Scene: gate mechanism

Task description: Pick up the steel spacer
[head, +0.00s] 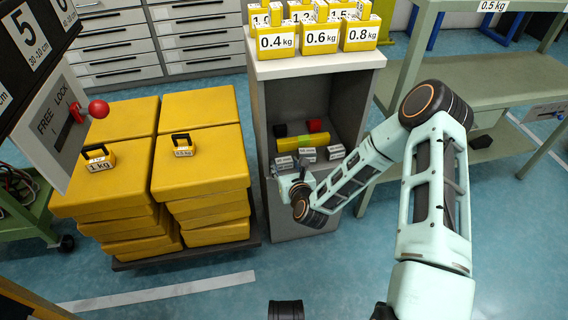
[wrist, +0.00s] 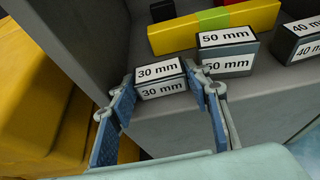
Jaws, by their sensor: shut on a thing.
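A grey block-shaped spacer marked 30 mm (wrist: 161,82) sits at the front edge of the cabinet shelf in the wrist view. My gripper (wrist: 158,90) has one blue-padded finger on each side of it and is shut on it. In the head view my gripper (head: 284,175) reaches into the front of the open cabinet, and the spacer there is small and hard to make out. Similar spacers marked 50 mm (wrist: 228,52) and 40 mm (wrist: 300,44) stand to its right. I cannot tell whether the held spacer still touches the shelf.
A yellow bar with a green middle (head: 299,142) lies behind the spacers, with a black block (head: 281,130) and a red block (head: 315,126) further back. Cabinet walls (head: 262,110) enclose the shelf. Yellow stacked weights (head: 200,160) stand left, a green bench (head: 490,145) right.

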